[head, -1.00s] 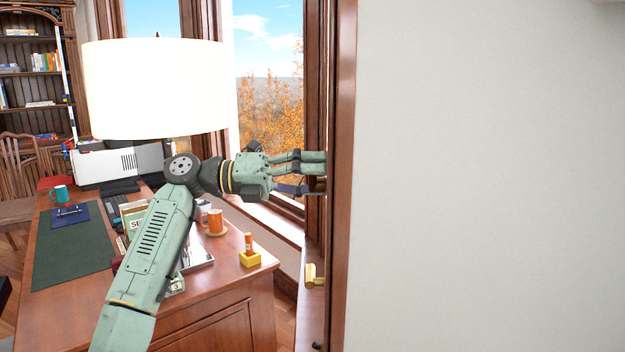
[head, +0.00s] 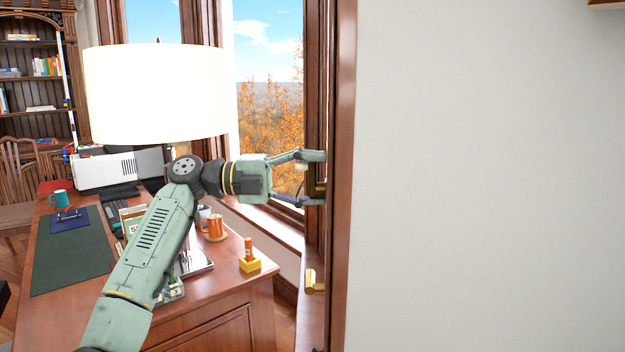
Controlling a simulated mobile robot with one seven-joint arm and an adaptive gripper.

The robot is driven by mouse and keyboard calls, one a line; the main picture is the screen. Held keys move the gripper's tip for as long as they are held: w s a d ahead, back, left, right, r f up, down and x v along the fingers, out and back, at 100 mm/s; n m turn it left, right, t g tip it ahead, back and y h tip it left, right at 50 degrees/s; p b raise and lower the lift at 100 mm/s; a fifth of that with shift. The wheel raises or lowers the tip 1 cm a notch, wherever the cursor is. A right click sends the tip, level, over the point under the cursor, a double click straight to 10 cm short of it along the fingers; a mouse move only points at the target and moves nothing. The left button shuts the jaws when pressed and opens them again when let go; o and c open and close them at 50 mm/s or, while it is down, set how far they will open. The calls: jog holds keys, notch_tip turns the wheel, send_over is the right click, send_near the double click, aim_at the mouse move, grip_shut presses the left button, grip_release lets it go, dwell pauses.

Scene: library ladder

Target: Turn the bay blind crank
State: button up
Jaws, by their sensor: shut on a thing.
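My gripper (head: 316,178) reaches right to the wooden window frame, with one finger above the other. A small brass handle (head: 319,188), which looks like the bay blind crank, shows between the fingertips, and the gripper is shut on it.
A big white lampshade (head: 158,92) is close above the arm. A bare white wall (head: 490,180) fills the right.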

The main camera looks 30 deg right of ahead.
dwell(0.4)
jog(key=o, duration=1.1)
jog(key=shift+o, duration=0.2)
jog(key=v, duration=1.2)
